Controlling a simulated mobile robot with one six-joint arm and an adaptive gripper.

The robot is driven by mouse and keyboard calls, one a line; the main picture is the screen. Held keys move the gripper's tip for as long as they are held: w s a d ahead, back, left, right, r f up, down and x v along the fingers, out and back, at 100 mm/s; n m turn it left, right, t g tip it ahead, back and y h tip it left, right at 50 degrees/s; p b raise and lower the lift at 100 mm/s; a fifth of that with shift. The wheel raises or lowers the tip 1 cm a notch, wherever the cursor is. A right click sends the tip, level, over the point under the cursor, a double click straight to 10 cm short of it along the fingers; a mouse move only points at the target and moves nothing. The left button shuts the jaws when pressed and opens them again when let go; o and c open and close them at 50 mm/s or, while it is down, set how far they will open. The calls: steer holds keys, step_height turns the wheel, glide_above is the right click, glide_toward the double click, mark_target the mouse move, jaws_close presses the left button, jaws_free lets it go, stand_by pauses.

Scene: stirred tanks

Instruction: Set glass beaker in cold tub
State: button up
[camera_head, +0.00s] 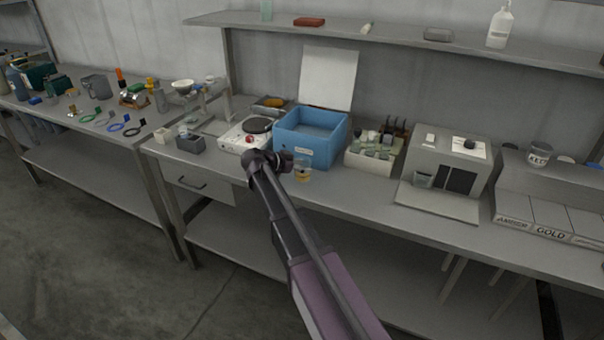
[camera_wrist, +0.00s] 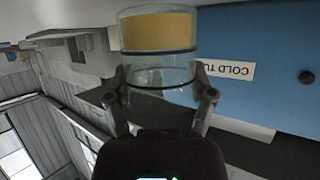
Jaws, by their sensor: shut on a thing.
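The glass beaker (camera_wrist: 158,60) is clear with dark rings and holds a yellow-amber content. In the wrist view my gripper (camera_wrist: 160,95) is shut on it, with one finger on each side of the glass. In the head view the beaker (camera_head: 302,173) shows at the front of the blue cold tub, with my gripper (camera_head: 285,160) at its left. The cold tub (camera_head: 297,147) is an open blue box with a raised white lid behind. Its label and blue wall (camera_wrist: 270,40) show beside the beaker in the wrist view. Whether the beaker touches the bench is unclear.
A hot plate (camera_head: 243,134) stands left of the tub. A pale box of small vials (camera_head: 370,162) stands right of it, then a grey machine (camera_head: 445,165). A shelf (camera_head: 400,43) runs above. The bench front right of the beaker is fairly clear.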

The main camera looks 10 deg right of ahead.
steer(key=shift+f, duration=0.5)
steer(key=shift+f+b, duration=0.15)
steer(key=shift+b, duration=0.25)
steer(key=o, duration=1.1)
steer(key=shift+w+p+v, duration=0.1)
steer(key=shift+p+v, duration=1.45)
steer(key=shift+v, duration=1.9)
steer(key=shift+w+p+v, duration=0.15)
steer(key=shift+p+v, duration=1.4)
steer(key=shift+v, duration=1.95)
